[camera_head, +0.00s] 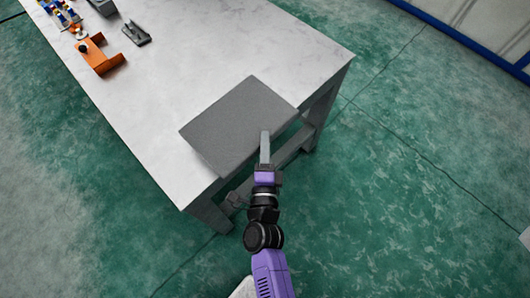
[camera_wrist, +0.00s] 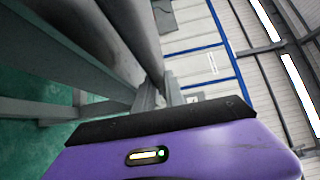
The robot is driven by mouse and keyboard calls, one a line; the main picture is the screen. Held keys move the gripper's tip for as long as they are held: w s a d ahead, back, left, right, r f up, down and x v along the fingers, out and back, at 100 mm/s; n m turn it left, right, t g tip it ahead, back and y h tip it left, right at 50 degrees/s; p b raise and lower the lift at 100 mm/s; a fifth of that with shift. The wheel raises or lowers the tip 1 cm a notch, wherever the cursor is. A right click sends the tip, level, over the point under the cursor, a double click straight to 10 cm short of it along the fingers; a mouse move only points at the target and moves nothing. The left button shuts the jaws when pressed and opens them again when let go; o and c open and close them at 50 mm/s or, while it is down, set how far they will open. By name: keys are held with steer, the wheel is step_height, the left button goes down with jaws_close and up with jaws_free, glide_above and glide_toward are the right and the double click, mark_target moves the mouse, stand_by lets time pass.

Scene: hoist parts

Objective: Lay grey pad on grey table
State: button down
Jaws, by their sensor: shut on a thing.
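The grey pad (camera_head: 235,122) is a flat square sheet at the near end of the grey table (camera_head: 170,85). Most of it overlaps the tabletop in the head view, and its near right edge reaches past the table's end. My gripper (camera_head: 265,140) is shut on the pad's near right edge. In the wrist view the gripper fingers (camera_wrist: 160,95) show only in part, with a grey surface just beyond them. I cannot tell whether the pad touches the tabletop or is a little above it.
An orange bracket (camera_head: 100,57), a small dark grey part (camera_head: 135,34) and several blue and yellow pieces lie at the table's far left. The tabletop between them and the pad is clear. Table legs (camera_head: 322,115) stand close to my arm.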

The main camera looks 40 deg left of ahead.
steer(key=shift+f+b, duration=0.75)
steer(key=shift+f, duration=2.2)
steer(key=shift+f, duration=0.2)
steer(key=c, duration=1.4)
jaws_free()
steer(key=b+v, duration=0.1)
steer(key=v, duration=1.1)
steer(key=shift+r+b, duration=0.2)
steer(key=shift+b, duration=0.15)
